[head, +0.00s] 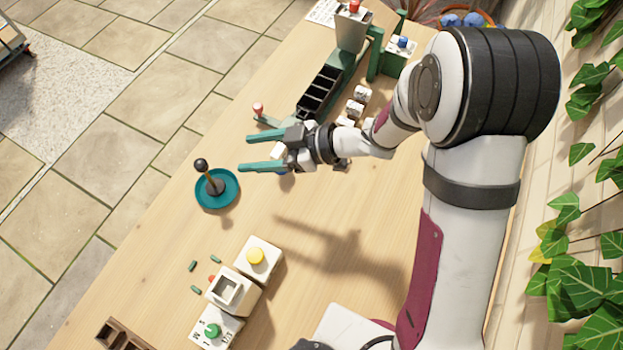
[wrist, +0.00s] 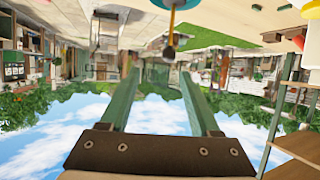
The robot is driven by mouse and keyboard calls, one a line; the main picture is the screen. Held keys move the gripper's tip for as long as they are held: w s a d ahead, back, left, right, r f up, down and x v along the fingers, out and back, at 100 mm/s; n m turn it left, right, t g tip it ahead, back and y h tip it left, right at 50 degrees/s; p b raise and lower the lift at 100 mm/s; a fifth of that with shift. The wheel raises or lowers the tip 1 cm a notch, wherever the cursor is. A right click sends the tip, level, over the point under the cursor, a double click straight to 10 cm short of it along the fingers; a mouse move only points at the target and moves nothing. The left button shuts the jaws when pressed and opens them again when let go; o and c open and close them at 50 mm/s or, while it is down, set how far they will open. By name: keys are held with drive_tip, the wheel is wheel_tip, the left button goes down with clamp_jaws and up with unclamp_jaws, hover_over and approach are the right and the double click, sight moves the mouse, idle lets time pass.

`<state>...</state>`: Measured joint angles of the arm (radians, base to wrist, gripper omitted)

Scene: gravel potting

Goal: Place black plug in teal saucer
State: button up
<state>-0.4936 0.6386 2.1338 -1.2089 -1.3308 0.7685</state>
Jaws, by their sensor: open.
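The black plug (head: 211,185) has a round black knob on a brownish stem and a dark foot. It stands in the teal saucer (head: 232,196) on the wooden table, leaning slightly. My gripper (head: 244,152) is open, with two teal fingers spread and nothing between them. It is apart from the plug, to the upper right of its knob in the head view. The wrist view is upside down. There the saucer (wrist: 186,3) is cut off by the top edge, and the plug's knob (wrist: 168,52) shows beyond the open fingers (wrist: 158,78).
A black compartment tray (head: 320,90) stands at the back. The table's left edge passes close to the saucer.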

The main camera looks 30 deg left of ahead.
drive_tip(key=w+d+r+m+t+h, duration=0.1)
drive_tip(key=w+d+r+m+t, duration=0.1)
drive_tip(key=w+d+m+t, duration=0.4)
drive_tip(key=w+d+r+m+t+h, duration=0.15)
drive_tip(key=w+t, duration=0.25)
drive_tip(key=w, duration=0.5)
drive_tip(key=w+d+r+m+t+h, duration=0.1)
drive_tip(key=w+d+r+m+h, duration=0.15)
drive_tip(key=d, duration=0.35)
drive_tip(key=w+d+r+m+t+h, duration=0.1)
drive_tip(key=d+m+t+h, duration=0.15)
drive_tip(key=d, duration=0.35)
drive_tip(key=s+d+m+g+h, duration=0.5)
drive_tip(key=s+d+m, duration=0.5)
drive_tip(key=d, duration=0.6)
drive_tip(key=s+a+m+g+y, duration=0.1)
drive_tip(key=s+a+m+g, duration=0.1)
drive_tip(key=s, duration=0.7)
drive_tip(key=s+a+m+g+y, duration=0.1)
drive_tip(key=s+m+g, duration=0.1)
drive_tip(key=s, duration=0.7)
drive_tip(key=shift+a+r+m, duration=0.3)
drive_tip(key=shift+a+m, duration=0.1)
drive_tip(key=shift+m, duration=0.15)
drive_tip(key=shift+s+g, duration=0.1)
drive_tip(key=shift+g, duration=0.15)
